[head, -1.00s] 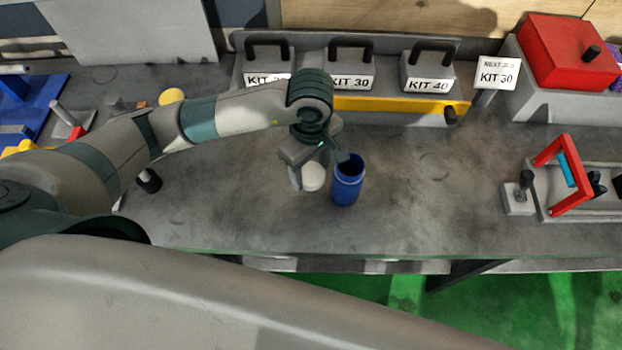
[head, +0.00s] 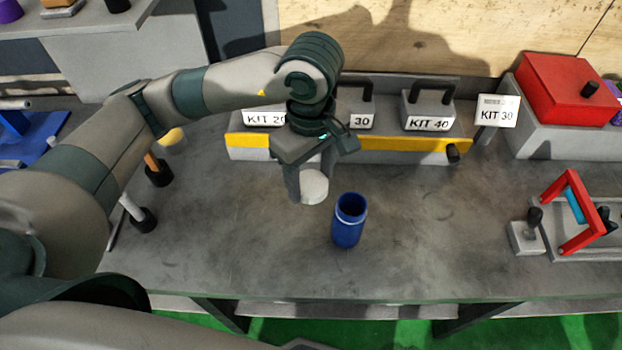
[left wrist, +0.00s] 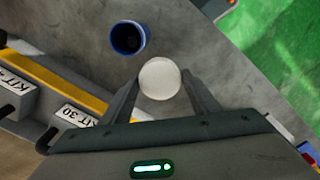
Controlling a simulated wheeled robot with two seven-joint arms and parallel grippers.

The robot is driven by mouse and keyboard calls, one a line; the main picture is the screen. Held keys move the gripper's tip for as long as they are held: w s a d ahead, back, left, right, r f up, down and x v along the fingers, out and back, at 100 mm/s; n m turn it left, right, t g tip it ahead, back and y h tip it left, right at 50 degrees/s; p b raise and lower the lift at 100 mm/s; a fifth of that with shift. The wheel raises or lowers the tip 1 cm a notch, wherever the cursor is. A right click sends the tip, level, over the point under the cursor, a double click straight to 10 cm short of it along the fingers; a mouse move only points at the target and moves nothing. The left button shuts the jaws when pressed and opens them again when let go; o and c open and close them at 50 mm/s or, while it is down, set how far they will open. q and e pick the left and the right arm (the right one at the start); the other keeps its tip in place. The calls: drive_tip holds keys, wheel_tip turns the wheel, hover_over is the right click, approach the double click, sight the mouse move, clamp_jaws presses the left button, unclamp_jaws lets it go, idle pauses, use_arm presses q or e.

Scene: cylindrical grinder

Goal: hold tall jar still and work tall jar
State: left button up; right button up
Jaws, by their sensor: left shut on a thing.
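The tall jar (head: 348,228) is blue, upright and open at the top, standing on the grey bench. Its open mouth also shows in the left wrist view (left wrist: 128,37). My left gripper (head: 308,190) is to the left of the jar and apart from it. It is shut on a round white lid (head: 314,187), held between its two fingers; the lid also shows in the left wrist view (left wrist: 160,79). Nothing touches the jar. My right gripper is not in view.
Behind stands a grey rack with a yellow strip (head: 400,144) and kit boxes, including KIT 40 (head: 428,110). A red box (head: 565,80) and a red-framed fixture (head: 572,212) are at the right. Black-based tools (head: 158,172) stand at the left. The front bench is clear.

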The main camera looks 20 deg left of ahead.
use_arm(q)
drive_tip(key=shift+a, duration=0.15)
idle(0.4)
drive_tip(key=m, duration=0.1)
drive_tip(key=a, duration=0.1)
drive_tip(key=m, duration=0.1)
drive_tip(key=shift+w+a+f+m, duration=0.2)
drive_tip(key=shift+w+f+m, duration=0.1)
drive_tip(key=w+a+f+m+b, duration=0.1)
drive_tip(key=a+m, duration=0.5)
drive_tip(key=m, duration=0.3)
drive_tip(key=shift+w+a+f+m, duration=0.15)
drive_tip(key=shift+w+a+m, duration=0.05)
drive_tip(key=shift+w+m, duration=0.1)
